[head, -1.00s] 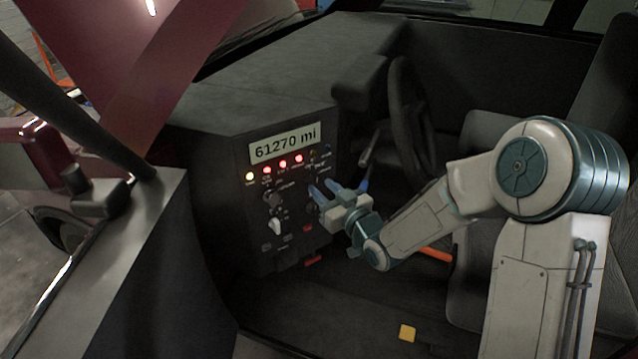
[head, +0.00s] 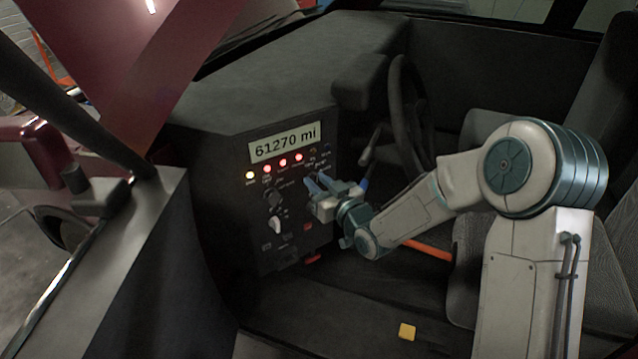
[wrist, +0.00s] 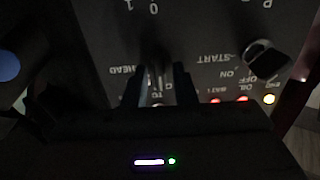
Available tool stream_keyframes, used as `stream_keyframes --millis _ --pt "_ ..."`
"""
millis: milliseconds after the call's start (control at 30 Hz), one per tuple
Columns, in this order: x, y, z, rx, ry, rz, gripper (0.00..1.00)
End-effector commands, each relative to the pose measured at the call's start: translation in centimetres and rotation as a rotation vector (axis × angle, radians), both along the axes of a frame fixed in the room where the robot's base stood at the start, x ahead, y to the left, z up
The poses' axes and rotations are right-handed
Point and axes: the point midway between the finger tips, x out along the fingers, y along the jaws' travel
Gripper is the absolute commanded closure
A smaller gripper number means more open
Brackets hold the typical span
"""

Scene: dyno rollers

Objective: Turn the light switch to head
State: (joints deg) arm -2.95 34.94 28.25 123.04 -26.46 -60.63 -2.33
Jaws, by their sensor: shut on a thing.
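The light switch (wrist: 157,78) is a small dark knob on the black dash panel (head: 235,215), beside the printed word HEAD. The wrist view shows the panel upside down. My gripper (wrist: 160,82) has its two fingers on either side of the knob and is shut on it. The knob's pointing direction is too dark to tell.
Lit lamps (head: 283,162) run under the mileage display (head: 285,143). The steering wheel (head: 405,110) and a stalk (head: 371,146) are to the right.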

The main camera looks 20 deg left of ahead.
Motion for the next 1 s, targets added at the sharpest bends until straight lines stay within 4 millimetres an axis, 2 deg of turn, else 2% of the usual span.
stream_keyframes --millis 367,1000 --pt "0.12 -0.15 -0.19 0.137 0.167 -0.001 0.98" --pt "0.39 -0.39 -0.24 0.525 0.638 -0.002 0.98"
